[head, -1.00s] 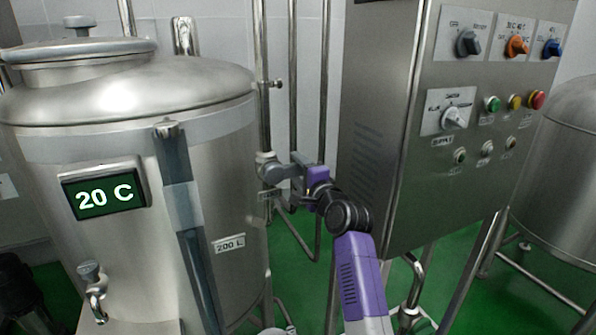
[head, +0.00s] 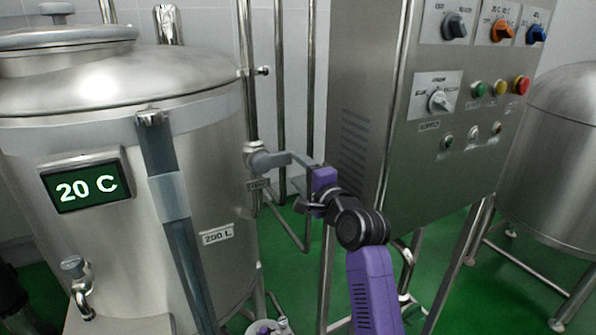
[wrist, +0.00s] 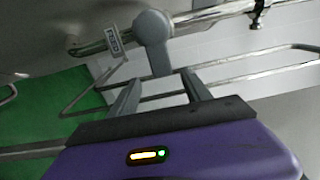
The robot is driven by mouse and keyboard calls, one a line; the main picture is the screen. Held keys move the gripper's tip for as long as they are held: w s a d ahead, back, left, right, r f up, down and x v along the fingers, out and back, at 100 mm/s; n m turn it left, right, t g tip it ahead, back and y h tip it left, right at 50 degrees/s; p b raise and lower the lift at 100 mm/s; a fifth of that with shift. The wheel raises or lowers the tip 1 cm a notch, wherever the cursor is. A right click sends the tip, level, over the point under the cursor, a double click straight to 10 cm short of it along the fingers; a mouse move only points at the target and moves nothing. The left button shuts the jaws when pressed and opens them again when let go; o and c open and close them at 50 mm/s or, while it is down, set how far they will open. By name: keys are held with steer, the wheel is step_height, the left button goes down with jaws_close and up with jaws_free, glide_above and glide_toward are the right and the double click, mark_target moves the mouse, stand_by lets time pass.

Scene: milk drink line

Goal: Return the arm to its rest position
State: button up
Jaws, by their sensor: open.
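My purple gripper (head: 312,186) is near the middle of the head view, beside the tank's right side and in front of the control cabinet's left edge. A grey valve with a lever handle (head: 278,160) sits on the pipe just left of it. In the wrist view the two fingers of my gripper (wrist: 160,82) are spread apart. The grey handle (wrist: 157,40) shows beyond them, its lower end lined up with the gap between the fingertips. I cannot tell whether the fingers touch it. No object is gripped. My black and purple arm comes up from the bottom.
A steel tank (head: 90,240) with a 20 C display (head: 87,187) fills the left. The cabinet (head: 365,150) with knobs and buttons stands close on the right. Vertical pipes (head: 280,90) run behind the gripper. Another tank (head: 560,170) stands far right. Green floor (head: 410,235) shows below.

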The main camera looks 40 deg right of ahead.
stand_by(0.3)
step_height(320, 180, up, 4)
steer(key=s+n+t+h, duration=0.1)
steer(key=s+n+h, duration=0.1)
steer(key=n, duration=0.1)
steer(key=s+a+f+n+g+y, duration=0.1)
steer(key=s+a+f+n, duration=0.5)
steer(key=s, duration=0.8)
steer(key=s+a+f+n+g+y, duration=0.1)
steer(key=s+a+f+n+y, duration=0.2)
steer(key=s+a+f+n, duration=0.3)
steer(key=s+a+f+n+g+y, duration=0.1)
steer(key=s+a+f+n+y, duration=0.2)
steer(key=s+a, duration=1.1)
steer(key=s+f+n, duration=0.3)
steer(key=s+f, duration=0.3)
steer(key=s, duration=0.3)
steer(key=shift+s+a+f+g, duration=0.15)
steer(key=shift+a+f+g, duration=0.15)
steer(key=shift+f, duration=0.05)
